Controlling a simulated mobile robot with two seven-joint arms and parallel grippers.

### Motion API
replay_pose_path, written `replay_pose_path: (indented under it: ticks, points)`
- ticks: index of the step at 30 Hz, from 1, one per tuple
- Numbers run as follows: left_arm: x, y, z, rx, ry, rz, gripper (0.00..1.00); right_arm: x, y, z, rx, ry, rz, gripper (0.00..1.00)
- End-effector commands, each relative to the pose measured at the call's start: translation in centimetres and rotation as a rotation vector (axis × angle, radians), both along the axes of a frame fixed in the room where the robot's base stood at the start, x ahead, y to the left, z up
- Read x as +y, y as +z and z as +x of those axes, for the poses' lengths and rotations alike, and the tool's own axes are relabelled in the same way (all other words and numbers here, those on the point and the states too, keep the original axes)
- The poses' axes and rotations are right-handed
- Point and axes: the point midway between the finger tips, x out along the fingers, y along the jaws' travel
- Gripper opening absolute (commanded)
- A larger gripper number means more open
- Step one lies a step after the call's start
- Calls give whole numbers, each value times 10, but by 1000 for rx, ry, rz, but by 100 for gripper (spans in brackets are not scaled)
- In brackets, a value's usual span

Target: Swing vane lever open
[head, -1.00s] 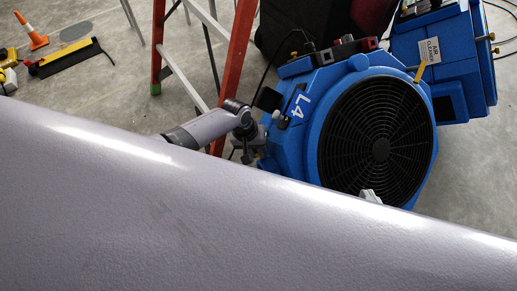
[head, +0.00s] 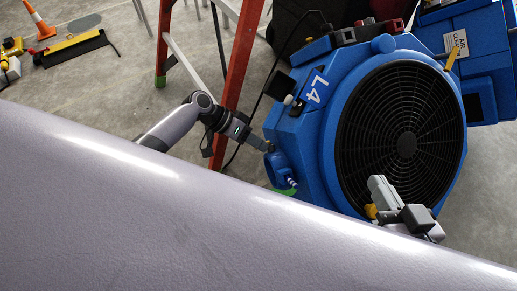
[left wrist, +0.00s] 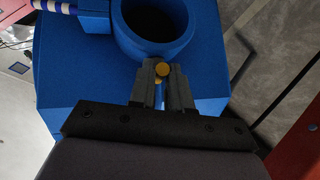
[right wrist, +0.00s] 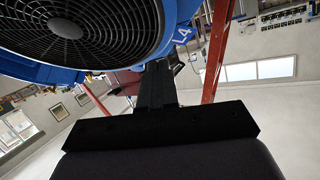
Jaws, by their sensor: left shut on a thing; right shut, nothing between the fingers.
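The blue L4 fan unit (head: 300,115) stands at the right of the head view, its round black grille facing up toward me. In the left wrist view, a yellow-knobbed lever (left wrist: 162,70) sits between the fingers of my left gripper (left wrist: 162,88), beside a round blue outlet (left wrist: 180,48). The gripper is shut on it. In the head view, this gripper (head: 264,146) reaches the unit's left side; the lever is hard to make out there. My right gripper (right wrist: 157,85) is shut and empty, in front of the grille's lower edge in the head view.
A red-legged ladder (head: 238,75) stands close behind my left arm. A second blue machine (head: 490,75) labelled air cleaner is at the upper right. My large grey link hides the foreground.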

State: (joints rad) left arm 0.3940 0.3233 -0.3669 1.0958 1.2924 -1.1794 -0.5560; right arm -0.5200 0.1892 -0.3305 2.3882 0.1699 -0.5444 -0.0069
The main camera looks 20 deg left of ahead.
Motion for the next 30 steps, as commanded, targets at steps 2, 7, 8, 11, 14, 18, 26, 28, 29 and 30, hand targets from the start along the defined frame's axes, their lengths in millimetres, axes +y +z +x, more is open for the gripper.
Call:
replay_pose_path:
  ticks: [2,7,8,11,14,18,26,28,29,30]
  points:
    - [1,-8,-1,-17,-30,-21,0,-5,-5,-2,-38,-9,-29,0]
    - [2,-8,0,-50,-77,-58,0,-12,-2,-4,-94,-21,-71,0]
    - [2,-8,0,-54,-82,-63,0,-12,-1,-5,-101,-22,-77,0]
    - [2,-8,0,-64,-98,-75,0,-14,1,-5,-119,-25,-89,0]
    - [3,-7,0,-69,-105,-80,0,-15,2,-6,-130,-28,-96,0]
    - [2,-7,0,-72,-109,-84,0,-16,3,-6,-135,-29,-100,0]
    - [2,-7,0,-71,-110,-83,0,-16,3,-6,-136,-29,-99,0]
    - [2,-7,0,-72,-109,-82,37,-16,4,-6,-136,-29,-99,0]
    - [2,-7,0,-72,-109,-82,40,-16,4,-6,-136,-29,-99,0]
    - [2,-7,0,-72,-109,-83,40,-16,4,-6,-136,-29,-99,0]
